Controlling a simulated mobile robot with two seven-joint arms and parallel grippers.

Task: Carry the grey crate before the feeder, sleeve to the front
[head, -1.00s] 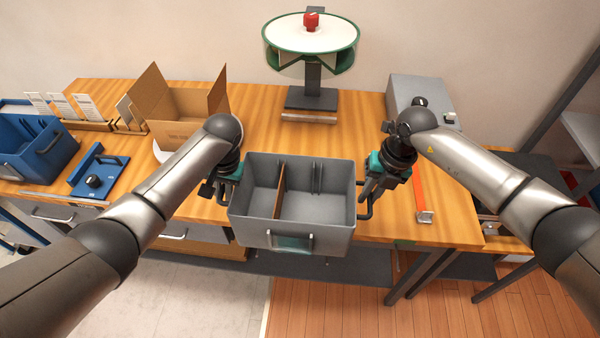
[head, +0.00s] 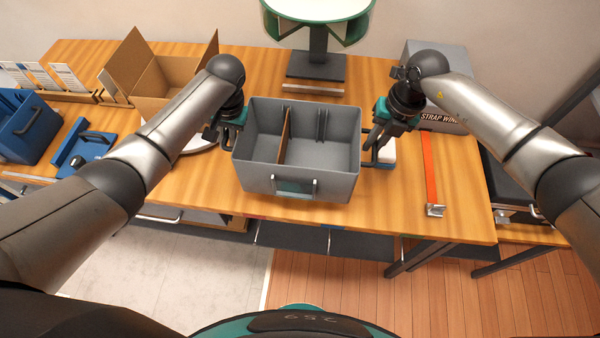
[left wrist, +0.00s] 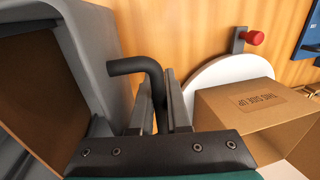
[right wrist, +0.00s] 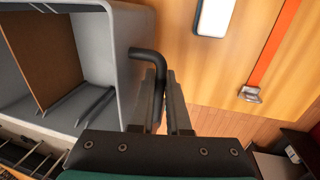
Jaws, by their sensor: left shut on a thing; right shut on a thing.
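The grey crate (head: 297,187) is upright in front of me over the wooden table, with a brown divider (head: 284,135) inside. Its clear sleeve (head: 293,187) is on the wall facing me. My left gripper (head: 222,136) is shut on the crate's left handle; the dark handle (left wrist: 150,72) shows between the fingers in the left wrist view. My right gripper (head: 373,150) is shut on the right handle (right wrist: 158,70). The green-rimmed round stand (head: 317,62), which looks like the feeder, is behind the crate. I cannot tell if the crate's bottom touches the table.
An open cardboard box (head: 150,75) and blue fixture (head: 85,150) stand left. A white item (head: 388,152) lies by my right gripper. An orange strip (head: 430,165) and a grey strap winder box (head: 440,118) are right. Bare tabletop (head: 290,222) shows before the crate.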

